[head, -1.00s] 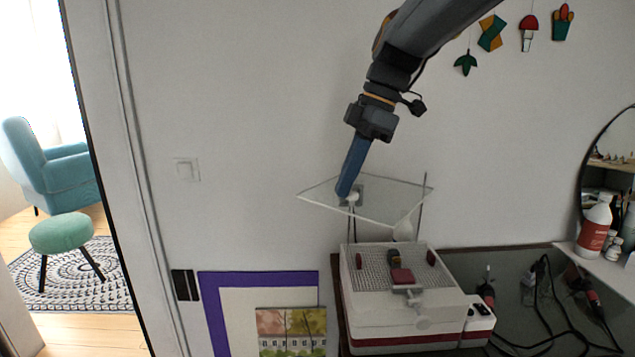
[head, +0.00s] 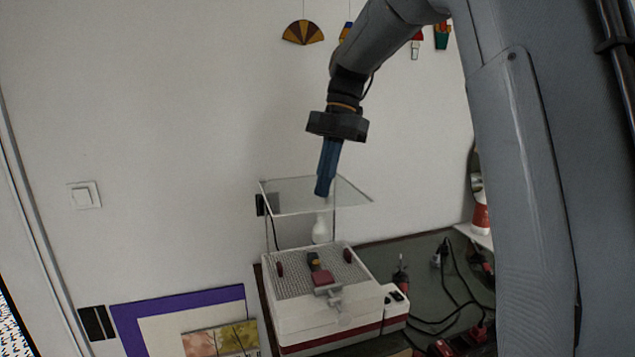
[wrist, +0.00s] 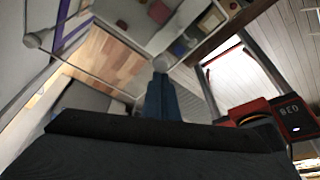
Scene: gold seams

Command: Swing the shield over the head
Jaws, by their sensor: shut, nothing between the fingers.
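The shield (head: 290,195) is a clear flat panel held level above a white grinder box (head: 300,325) with a gridded top. A red piece (head: 322,279) and a dark and yellow block (head: 313,259) sit at the middle of that top, below the shield; I cannot tell which part is the head. My gripper (head: 322,191) is shut and empty, pointing down with its blue fingertips at the shield. I cannot tell whether they touch it. In the wrist view the blue fingers (wrist: 161,98) end close to a pale round knob (wrist: 163,62) by the panel's edge lines.
A white bottle-shaped part (head: 321,228) stands behind the grinder. Black cables (head: 455,290) and red-tipped tools lie on the grey bench to the right. A purple-framed picture (head: 180,300) is at the lower left. The wall behind is close. My arm link covers the right side.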

